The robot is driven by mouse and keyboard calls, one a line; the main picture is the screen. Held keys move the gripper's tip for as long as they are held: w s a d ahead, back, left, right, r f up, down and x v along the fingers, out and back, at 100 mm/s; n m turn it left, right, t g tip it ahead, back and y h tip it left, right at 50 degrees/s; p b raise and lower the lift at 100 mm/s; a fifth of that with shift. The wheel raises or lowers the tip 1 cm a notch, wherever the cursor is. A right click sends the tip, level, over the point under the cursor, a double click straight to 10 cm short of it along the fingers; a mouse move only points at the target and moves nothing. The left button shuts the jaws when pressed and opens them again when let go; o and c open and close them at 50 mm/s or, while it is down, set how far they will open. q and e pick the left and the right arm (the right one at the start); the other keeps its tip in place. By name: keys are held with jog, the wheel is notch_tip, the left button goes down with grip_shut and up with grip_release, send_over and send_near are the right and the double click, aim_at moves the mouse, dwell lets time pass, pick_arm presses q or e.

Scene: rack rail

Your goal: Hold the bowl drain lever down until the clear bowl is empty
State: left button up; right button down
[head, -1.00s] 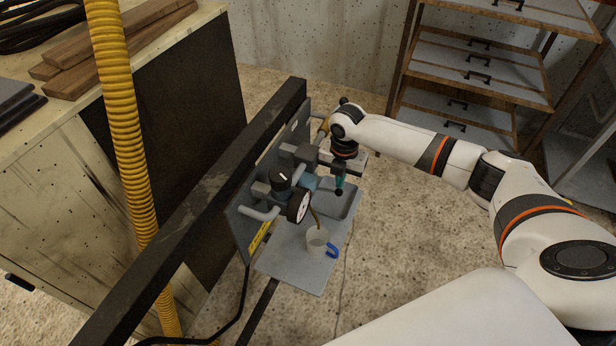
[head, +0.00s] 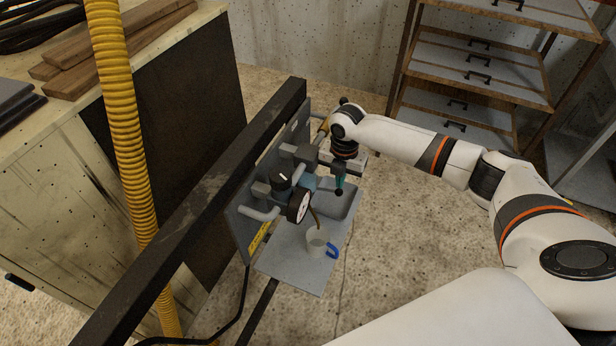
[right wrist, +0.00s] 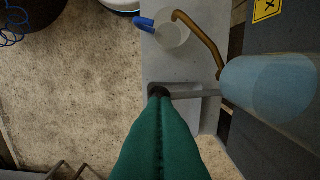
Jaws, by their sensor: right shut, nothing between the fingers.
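The clear bowl (right wrist: 268,88) looks pale blue in the right wrist view; I cannot tell its liquid level. In the head view it shows partly (head: 309,183) behind the gauge. The drain lever (right wrist: 192,94) is a grey bar with a black knob (right wrist: 159,90) at its end. My right gripper (right wrist: 158,100), with teal fingers, is shut and empty, its tips at the knob; it also shows in the head view (head: 339,186). They seem to touch the knob from above. A copper spout (right wrist: 199,38) ends over a cup (right wrist: 172,28) with a blue handle. My left gripper is out of view.
A grey shelf (head: 285,272) with a recessed basin (head: 347,204) carries the cup (head: 316,242). A round gauge (head: 299,206) and a dark rail (head: 200,217) stand to the left. A yellow hose (head: 125,130) hangs further left. Open floor lies right of the shelf.

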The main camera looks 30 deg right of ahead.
jog(key=shift+f, duration=0.15)
dwell(0.4)
jog(key=shift+f+b, duration=1.2)
jog(key=shift+f, duration=0.85)
jog(key=shift+r, duration=0.1)
dwell(2.0)
notch_tip(320, 180, up, 8)
jog(key=p, duration=0.8)
jog(key=shift+f, duration=0.4)
